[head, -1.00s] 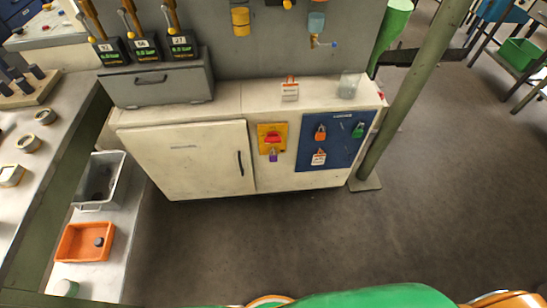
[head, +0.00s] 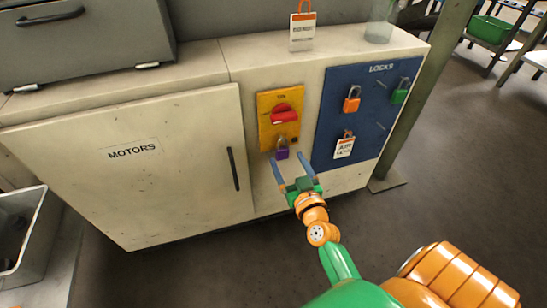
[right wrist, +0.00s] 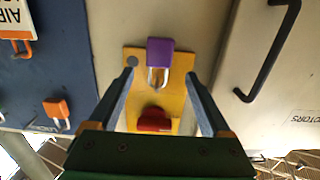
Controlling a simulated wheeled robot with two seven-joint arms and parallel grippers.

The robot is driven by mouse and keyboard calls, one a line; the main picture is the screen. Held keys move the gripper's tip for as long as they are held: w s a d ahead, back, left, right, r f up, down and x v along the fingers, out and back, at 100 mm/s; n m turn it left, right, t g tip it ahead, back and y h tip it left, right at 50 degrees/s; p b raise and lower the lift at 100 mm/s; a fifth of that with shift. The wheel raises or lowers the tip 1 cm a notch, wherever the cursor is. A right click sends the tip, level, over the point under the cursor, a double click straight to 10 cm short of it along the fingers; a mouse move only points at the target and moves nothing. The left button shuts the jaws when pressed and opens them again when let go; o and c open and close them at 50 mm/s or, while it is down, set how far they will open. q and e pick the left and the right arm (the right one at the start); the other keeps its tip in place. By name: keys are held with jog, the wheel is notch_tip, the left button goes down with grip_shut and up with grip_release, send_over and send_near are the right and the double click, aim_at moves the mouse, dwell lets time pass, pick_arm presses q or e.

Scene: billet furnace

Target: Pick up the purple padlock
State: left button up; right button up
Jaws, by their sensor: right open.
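The purple padlock (head: 282,153) hangs by its metal shackle at the bottom of a yellow switch plate (head: 268,105) with a red rotary handle (head: 283,114), on the cabinet front. My right gripper (head: 289,158) is open in front of the padlock and points at it. In the right wrist view, which is upside down, the padlock (right wrist: 160,52) shows between and beyond the two open fingers (right wrist: 156,80). The fingers look apart from it. My left gripper is not in view.
A blue lock board (head: 340,110) right of the plate carries an orange padlock (head: 351,99), a green padlock (head: 400,91) and a tagged lock (head: 344,146). A cabinet door with a black handle (head: 233,169) is at left. A green post (head: 420,110) stands at right.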

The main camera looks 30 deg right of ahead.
aim_at(284, 152)
jog(key=x, duration=0.2)
jog(key=b+x, duration=0.1)
jog(key=x, duration=0.1)
jog(key=shift+d+f, duration=0.1)
jog(key=shift+f, duration=0.3)
jog(key=shift+w, duration=0.1)
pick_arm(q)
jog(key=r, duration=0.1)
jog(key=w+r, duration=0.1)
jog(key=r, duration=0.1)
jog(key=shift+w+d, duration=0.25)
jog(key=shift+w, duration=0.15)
pick_arm(e)
grip_shut()
jog(key=shift+r, duration=0.1)
